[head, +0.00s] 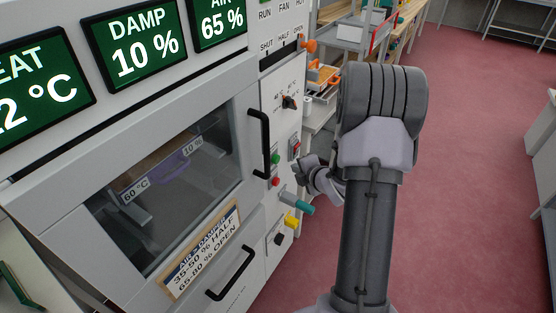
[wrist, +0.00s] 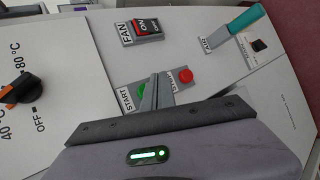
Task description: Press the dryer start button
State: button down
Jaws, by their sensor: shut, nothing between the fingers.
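The dryer (head: 80,215) is a pale cabinet with a glazed door at the left of the head view. Its green start button (head: 275,158) is on the narrow control panel right of the door handle. In the wrist view the green start button (wrist: 141,89) is partly covered by my finger, beside the START label. My gripper (wrist: 156,88) is shut and empty, its tips between the green button and the red stop button (wrist: 185,75). In the head view my gripper (head: 299,168) is partly hidden near the panel. Whether it touches the panel I cannot tell.
The red FAN switch (wrist: 144,27), teal AIR lever (wrist: 238,27) and orange-black heat knob (wrist: 20,90) surround the buttons. A black door handle (head: 260,143) projects left of the buttons. Red floor (head: 460,170) is open at right.

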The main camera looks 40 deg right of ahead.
aim_at(276, 159)
jog(key=shift+w+a+b, duration=0.3)
jog(key=shift+w+a, duration=0.05)
jog(key=shift+w, duration=0.45)
jog(key=shift+w+a+b, duration=0.25)
jog(key=shift+w+a, duration=0.05)
jog(key=shift+w, duration=0.45)
jog(key=shift+w, duration=0.1)
dwell(0.8)
jog(key=shift+w+a+b, duration=0.15)
jog(key=shift+w+b, duration=0.15)
jog(key=shift+b, duration=0.15)
jog(key=shift+w+a+b, duration=0.2)
jog(key=shift+w+b, duration=0.1)
jog(key=shift+w, duration=0.2)
dwell(0.5)
jog(key=shift+s+d, duration=0.35)
jog(key=shift+s, duration=0.55)
